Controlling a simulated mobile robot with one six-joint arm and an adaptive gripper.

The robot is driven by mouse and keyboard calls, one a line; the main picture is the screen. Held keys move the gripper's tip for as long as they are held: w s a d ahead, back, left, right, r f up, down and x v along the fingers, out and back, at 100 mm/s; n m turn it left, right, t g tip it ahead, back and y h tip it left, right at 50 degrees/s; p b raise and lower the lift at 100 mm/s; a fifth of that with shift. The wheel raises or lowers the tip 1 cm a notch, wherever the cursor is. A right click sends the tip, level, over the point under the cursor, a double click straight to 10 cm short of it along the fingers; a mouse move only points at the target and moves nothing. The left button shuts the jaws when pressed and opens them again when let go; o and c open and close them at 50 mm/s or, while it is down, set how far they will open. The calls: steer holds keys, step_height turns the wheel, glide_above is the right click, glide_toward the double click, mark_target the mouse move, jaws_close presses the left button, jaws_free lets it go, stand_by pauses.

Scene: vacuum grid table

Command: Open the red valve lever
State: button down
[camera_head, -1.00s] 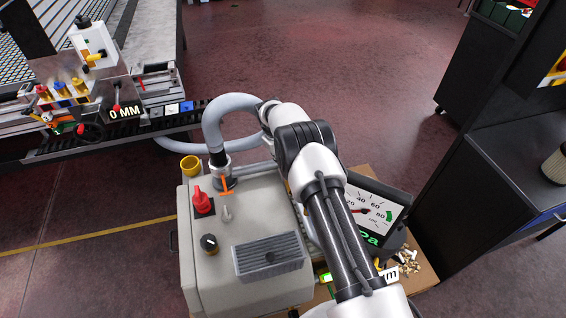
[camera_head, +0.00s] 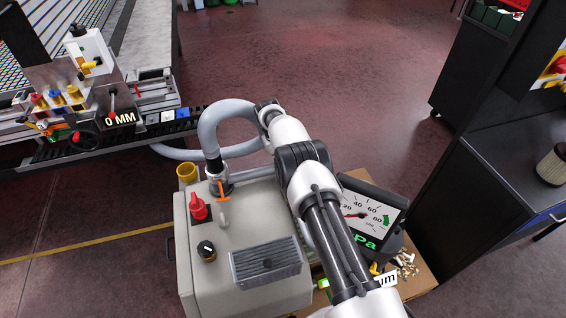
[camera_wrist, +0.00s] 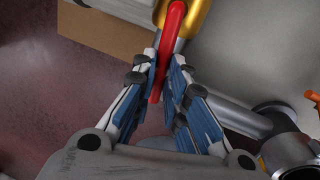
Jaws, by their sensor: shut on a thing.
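In the wrist view, the red valve lever (camera_wrist: 172,30) runs down between my fingers from a brass-coloured valve body (camera_wrist: 204,14). My gripper (camera_wrist: 167,70) is shut on the lever, with the blue-padded fingers on either side of it. The lever's lower end shows between the pads. In the head view my arm reaches over the right side of the beige pump box (camera_head: 222,266), and it hides the gripper and the lever.
The box carries a red rotary switch (camera_head: 198,206), a black knob (camera_head: 207,251), a grey vent (camera_head: 266,261) and a hose (camera_head: 210,130) with an orange handle (camera_head: 221,191). A pressure gauge (camera_head: 365,211) stands right of my arm. Small brass fittings (camera_head: 406,262) lie beside it.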

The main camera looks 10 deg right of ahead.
steer(key=c, duration=1.6)
jaws_free()
step_height(320, 180, up, 12)
steer(key=a, duration=0.2)
steer(key=shift+s+a, duration=0.15)
steer(key=shift+s, duration=0.15)
steer(key=shift+s+f, duration=0.1)
steer(key=shift+f, duration=0.1)
